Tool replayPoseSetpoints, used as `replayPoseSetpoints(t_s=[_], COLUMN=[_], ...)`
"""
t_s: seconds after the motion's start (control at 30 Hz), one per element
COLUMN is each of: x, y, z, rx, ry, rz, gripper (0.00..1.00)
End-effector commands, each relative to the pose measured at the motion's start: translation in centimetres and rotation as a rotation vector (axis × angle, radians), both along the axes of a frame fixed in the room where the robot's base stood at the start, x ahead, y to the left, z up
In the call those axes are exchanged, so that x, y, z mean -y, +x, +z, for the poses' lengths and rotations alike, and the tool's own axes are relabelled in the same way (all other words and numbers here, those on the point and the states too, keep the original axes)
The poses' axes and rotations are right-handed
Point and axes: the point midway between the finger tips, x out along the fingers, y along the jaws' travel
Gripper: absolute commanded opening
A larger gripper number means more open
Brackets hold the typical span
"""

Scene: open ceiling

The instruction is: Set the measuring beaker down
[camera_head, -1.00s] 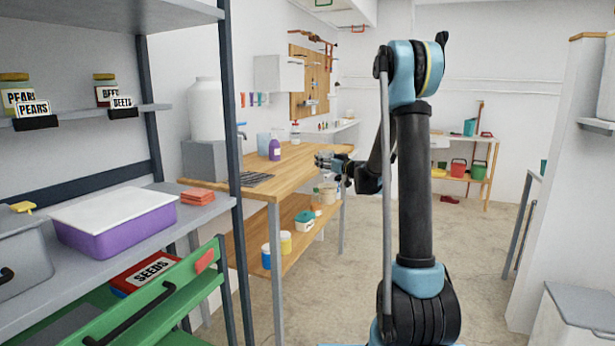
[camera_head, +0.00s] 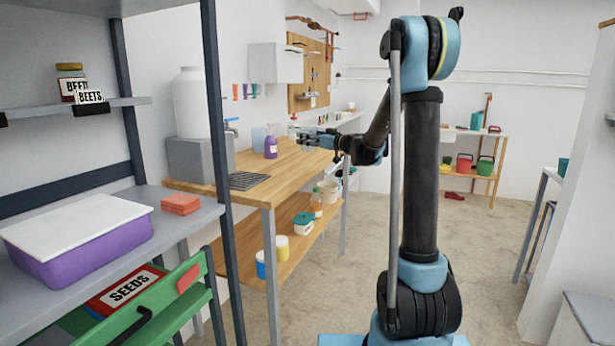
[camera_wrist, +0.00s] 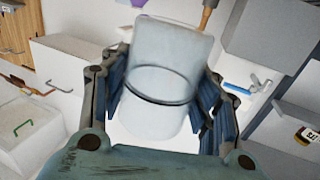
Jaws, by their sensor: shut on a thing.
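The measuring beaker (camera_wrist: 165,75) is a clear, pale cylinder with a dark ring around it, in the middle of the wrist view. My gripper (camera_wrist: 160,105) has its blue-lined fingers on both sides of it and is shut on it. In the head view my gripper (camera_head: 312,141) is at the far right end of the wooden bench (camera_head: 285,178). I cannot make out the held beaker there, nor tell how high it is above the bench top.
A purple bottle (camera_head: 271,147) and a pale bluish container (camera_head: 258,139) stand on the bench, left of my gripper. A dark drain grid (camera_head: 247,181) lies nearer. The bench's front middle is clear. A grey shelf rack (camera_head: 180,240) stands at near left.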

Motion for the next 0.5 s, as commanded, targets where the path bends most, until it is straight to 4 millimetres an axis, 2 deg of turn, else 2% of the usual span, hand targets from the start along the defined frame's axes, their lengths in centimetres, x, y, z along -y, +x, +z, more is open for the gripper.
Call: replayPoseSetpoints(t_s=[0.17, 0.5], x=[-0.4, -0.6], y=[-0.1, -0.2], z=[-0.3, -5.1], rx=[0.000, 0.000], ry=[0.000, 0.000], rz=[0.004, 0.006], gripper=[0.40, 0.40])
